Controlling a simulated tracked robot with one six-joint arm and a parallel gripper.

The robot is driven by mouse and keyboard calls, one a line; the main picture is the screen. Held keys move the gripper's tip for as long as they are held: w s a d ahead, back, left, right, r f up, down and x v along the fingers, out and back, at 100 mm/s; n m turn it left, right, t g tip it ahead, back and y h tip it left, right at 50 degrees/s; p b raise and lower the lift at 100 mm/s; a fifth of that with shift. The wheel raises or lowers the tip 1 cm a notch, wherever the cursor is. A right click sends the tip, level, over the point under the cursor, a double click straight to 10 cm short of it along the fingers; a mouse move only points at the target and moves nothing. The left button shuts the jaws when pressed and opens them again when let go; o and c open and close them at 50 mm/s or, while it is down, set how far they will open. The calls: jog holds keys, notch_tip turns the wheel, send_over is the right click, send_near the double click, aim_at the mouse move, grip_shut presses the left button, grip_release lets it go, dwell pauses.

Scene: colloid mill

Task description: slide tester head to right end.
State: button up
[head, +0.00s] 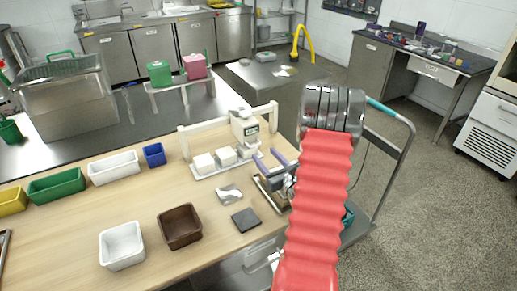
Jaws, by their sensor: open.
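The tester is a white frame (184,145) with a crossbar, standing at the back right of the wooden bench. The tester head (244,126) is a white box with a small display. It sits on the crossbar toward the right end. White blocks (204,163) stand in a row on the tester's base below the bar. My gripper (268,158), with two lavender fingers, is open just in front and to the right of the tester head. The fingers appear empty; whether they touch anything cannot be told. My red-sleeved arm hides the area to the right.
On the wooden bench stand a brown bin (180,227), a white bin (121,245), a dark square pad (245,220) and a light patterned piece (229,194). Small coloured trays (57,186) line its back left edge. A cart (398,165) stands right of the bench.

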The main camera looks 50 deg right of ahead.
jog(key=x, duration=0.6)
jog(key=shift+w, duration=0.1)
jog(key=shift+c, duration=0.4)
